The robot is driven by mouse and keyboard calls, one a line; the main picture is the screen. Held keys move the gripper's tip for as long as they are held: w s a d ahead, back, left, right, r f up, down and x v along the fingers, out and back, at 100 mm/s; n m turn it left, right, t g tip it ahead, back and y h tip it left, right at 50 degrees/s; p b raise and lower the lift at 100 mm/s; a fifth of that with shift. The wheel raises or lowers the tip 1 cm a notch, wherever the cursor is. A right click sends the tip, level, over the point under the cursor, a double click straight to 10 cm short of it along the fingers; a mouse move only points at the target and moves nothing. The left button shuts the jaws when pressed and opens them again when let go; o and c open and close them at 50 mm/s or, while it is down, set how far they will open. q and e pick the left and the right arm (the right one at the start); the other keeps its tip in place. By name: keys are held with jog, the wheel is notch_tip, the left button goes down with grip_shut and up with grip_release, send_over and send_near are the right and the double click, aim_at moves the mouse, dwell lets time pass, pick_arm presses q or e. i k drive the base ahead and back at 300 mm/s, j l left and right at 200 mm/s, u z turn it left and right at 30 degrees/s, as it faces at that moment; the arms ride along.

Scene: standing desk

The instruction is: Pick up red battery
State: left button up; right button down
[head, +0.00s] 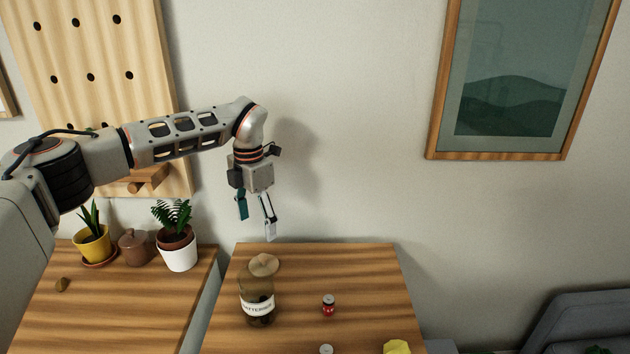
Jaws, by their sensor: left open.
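A small red battery (328,309) with a pale top stands upright on the wooden desk (370,275), right of a glass jar. The jar (257,300) is dark, with a white label that appears to read "BATTERIES". My left gripper (257,222) is open and empty, pointing down above the back left of the desk. It is above and to the left of the red battery, well apart from it. My right gripper is not in view.
A pale-topped object (326,349) and a yellow item (397,347) are cut off at the front edge. Potted plants (177,246) stand on the left desk (120,310). The desk's back right is clear.

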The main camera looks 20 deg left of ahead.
aim_at(328, 301)
jog(key=k+l, duration=0.15)
jog(key=l, duration=0.25)
jog(key=k+l, duration=0.15)
jog(key=l, duration=0.25)
jog(key=k+l, duration=0.15)
jog(key=l, duration=0.2)
jog(key=k+l, duration=0.15)
jog(key=l, duration=0.25)
jog(key=k+l, duration=0.15)
jog(key=l, duration=0.25)
